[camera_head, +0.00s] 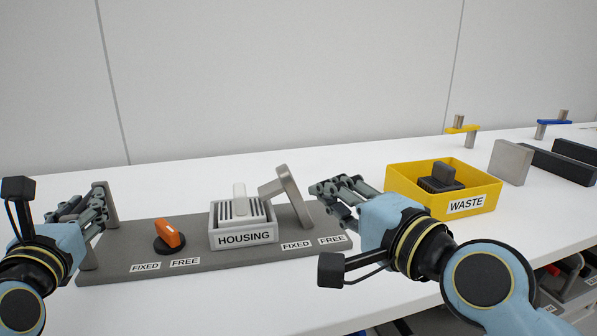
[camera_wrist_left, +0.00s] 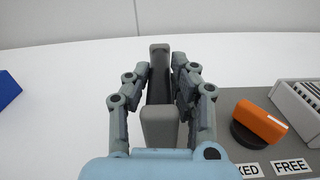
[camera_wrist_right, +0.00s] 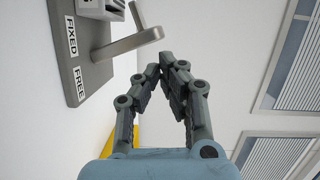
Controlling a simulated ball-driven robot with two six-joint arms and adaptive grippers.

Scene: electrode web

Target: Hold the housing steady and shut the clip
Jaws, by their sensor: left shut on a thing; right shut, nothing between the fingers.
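The housing (camera_head: 240,226), a pale slotted box labelled HOUSING, sits on a grey base plate (camera_head: 205,229). The clip seems to be the grey metal lever (camera_head: 292,195) at its right; it stands tilted up, apart from the plate at its raised end. It also shows in the right wrist view (camera_wrist_right: 128,44). My left gripper (camera_head: 98,203) is shut on the grey handle (camera_wrist_left: 160,128) at the plate's left end. My right gripper (camera_head: 320,190) is shut and empty, just right of the lever; its fingertips meet in the right wrist view (camera_wrist_right: 167,62).
An orange knob (camera_head: 169,234) stands left of the housing, above FIXED and FREE labels; another such pair lies below the lever. A yellow WASTE bin (camera_head: 408,184) with a dark part (camera_head: 441,178) inside stands at right. A blue object (camera_wrist_left: 8,90) lies left of the handle.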

